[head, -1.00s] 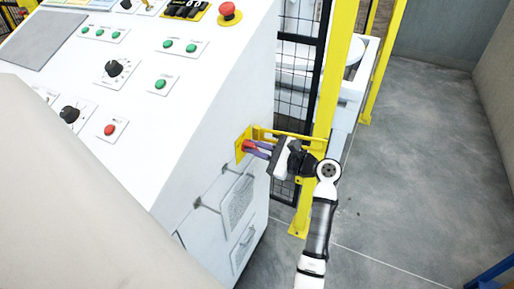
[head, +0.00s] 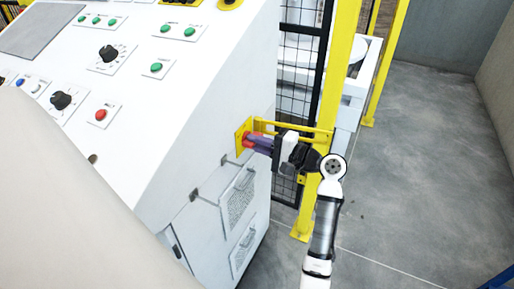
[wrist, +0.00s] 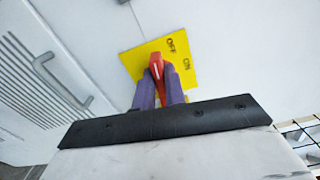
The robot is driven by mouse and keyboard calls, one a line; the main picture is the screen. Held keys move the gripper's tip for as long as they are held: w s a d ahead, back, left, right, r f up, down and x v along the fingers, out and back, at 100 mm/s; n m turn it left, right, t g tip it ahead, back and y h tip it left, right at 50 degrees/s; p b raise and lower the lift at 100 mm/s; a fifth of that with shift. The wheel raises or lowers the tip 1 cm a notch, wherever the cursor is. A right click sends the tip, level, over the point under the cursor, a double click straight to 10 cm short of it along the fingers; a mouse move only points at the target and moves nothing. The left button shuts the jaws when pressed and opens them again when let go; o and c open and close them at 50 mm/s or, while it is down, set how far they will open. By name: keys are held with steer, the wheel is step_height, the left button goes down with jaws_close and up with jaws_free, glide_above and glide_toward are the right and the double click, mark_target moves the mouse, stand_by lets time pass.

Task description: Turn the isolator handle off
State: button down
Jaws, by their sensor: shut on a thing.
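The red isolator handle (wrist: 172,78) sits on a yellow plate (wrist: 141,58) marked OFF and ON. In the wrist view the handle slants, its upper end toward the upper left near the OFF side. My gripper (wrist: 160,82) has its two purple fingers on either side of the handle, shut on it. In the head view the handle (head: 248,139) shows red on the yellow plate (head: 239,142) on the cabinet's side face, with my gripper (head: 256,143) reaching it from the right. The fingers hide part of the handle.
The white control cabinet (head: 180,130) has buttons and knobs on its sloped top. A yellow post (head: 335,100) and black mesh fence (head: 298,60) stand close behind my gripper. A vented door with a handle (wrist: 62,82) is beside the plate. Grey floor (head: 420,170) at right is clear.

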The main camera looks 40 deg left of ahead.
steer(key=shift+f+n+b, duration=0.15)
steer(key=shift+n+b, duration=0.25)
steer(key=shift+n, duration=0.5)
steer(key=c, duration=1.5)
jaws_free()
steer(key=shift+o, duration=0.2)
steer(key=shift+d, duration=0.1)
steer(key=b+v, duration=0.2)
steer(key=v, duration=1.1)
steer(key=shift+d, duration=0.35)
steer(key=shift+d, duration=0.1)
